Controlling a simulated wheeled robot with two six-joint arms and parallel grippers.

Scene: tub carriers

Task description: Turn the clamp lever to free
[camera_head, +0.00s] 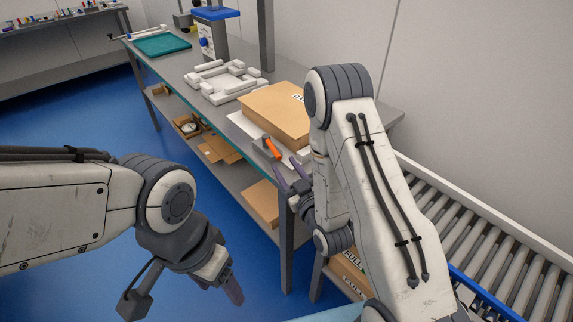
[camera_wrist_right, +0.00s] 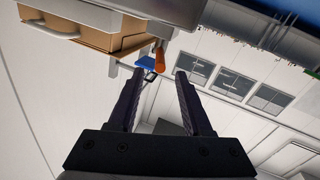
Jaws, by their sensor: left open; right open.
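The clamp lever is orange. In the head view the lever (camera_head: 271,147) sits at the front edge of the workbench, beside a cardboard box (camera_head: 276,112). The lever (camera_wrist_right: 160,57) also shows in the right wrist view, just beyond the gap between the fingers. My right gripper (camera_head: 288,169) is open and empty, close in front of the lever; whether it touches cannot be told. Its open fingers (camera_wrist_right: 160,74) show in the wrist view. My left gripper (camera_head: 234,289) is open, low over the blue floor, away from the bench.
On the bench (camera_head: 193,88) stand a white frame-like fixture (camera_head: 224,82), a blue-topped device (camera_head: 211,38) and a green mat (camera_head: 161,44). Cardboard pieces (camera_head: 224,150) lie on the lower shelf. A roller conveyor (camera_head: 470,240) runs at the right. The floor left of the bench is clear.

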